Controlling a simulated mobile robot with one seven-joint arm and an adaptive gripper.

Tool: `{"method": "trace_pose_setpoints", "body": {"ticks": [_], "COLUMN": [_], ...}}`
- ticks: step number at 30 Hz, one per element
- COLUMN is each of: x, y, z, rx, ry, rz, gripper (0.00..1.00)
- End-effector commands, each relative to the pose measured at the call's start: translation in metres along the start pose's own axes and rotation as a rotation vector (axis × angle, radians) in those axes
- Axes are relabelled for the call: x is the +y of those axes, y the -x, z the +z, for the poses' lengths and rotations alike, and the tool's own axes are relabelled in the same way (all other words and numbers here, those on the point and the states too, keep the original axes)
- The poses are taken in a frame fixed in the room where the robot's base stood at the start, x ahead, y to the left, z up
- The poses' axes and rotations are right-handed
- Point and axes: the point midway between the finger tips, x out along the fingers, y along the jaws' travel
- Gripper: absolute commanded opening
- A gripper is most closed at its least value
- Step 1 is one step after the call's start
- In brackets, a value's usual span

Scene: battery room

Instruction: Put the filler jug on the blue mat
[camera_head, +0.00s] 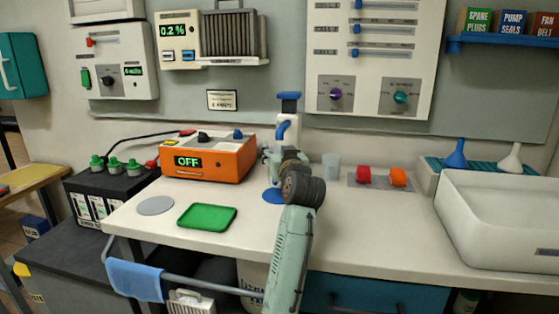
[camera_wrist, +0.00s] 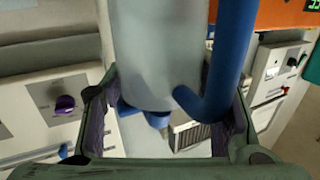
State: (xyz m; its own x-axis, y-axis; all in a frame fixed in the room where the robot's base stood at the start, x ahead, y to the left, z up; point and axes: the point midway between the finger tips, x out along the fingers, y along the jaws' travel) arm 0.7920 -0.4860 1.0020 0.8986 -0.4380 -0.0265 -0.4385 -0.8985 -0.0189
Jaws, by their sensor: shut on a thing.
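The filler jug is a pale grey-white cylinder with blue parts. Its upper part (camera_head: 291,128) shows upright in the head view behind my wrist. In the wrist view the jug (camera_wrist: 160,50) lies between my fingers, with its blue handle to the right. My gripper (camera_head: 274,163) is shut on the jug; it also shows in the wrist view (camera_wrist: 165,130). The round blue mat (camera_head: 272,197) lies on the bench just below my gripper and is partly hidden by my arm. The jug's lower end is hidden in the head view, so I cannot tell its height above the bench.
A green tray (camera_head: 207,217) and a grey disc (camera_head: 155,206) lie left of the blue mat. The orange charger (camera_head: 210,158) stands behind them. A translucent cup (camera_head: 331,166), red and orange blocks (camera_head: 398,177) and a white sink (camera_head: 500,220) are to the right. The front middle bench is clear.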

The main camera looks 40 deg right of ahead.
Motion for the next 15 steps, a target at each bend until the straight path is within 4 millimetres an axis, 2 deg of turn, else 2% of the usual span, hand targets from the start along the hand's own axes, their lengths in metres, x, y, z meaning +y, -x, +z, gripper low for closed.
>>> {"method": "trace_pose_setpoints", "body": {"ticks": [5, 11, 15], "x": [0.000, 0.001, 0.001], "y": [-0.004, -0.004, -0.004], "z": [0.009, 0.034, 0.035], "rx": [-0.002, -0.002, 0.001], "ry": [-0.001, -0.001, 0.000], "rz": [-0.001, 0.000, -0.001], "gripper": [0.15, 0.15, 0.15]}}
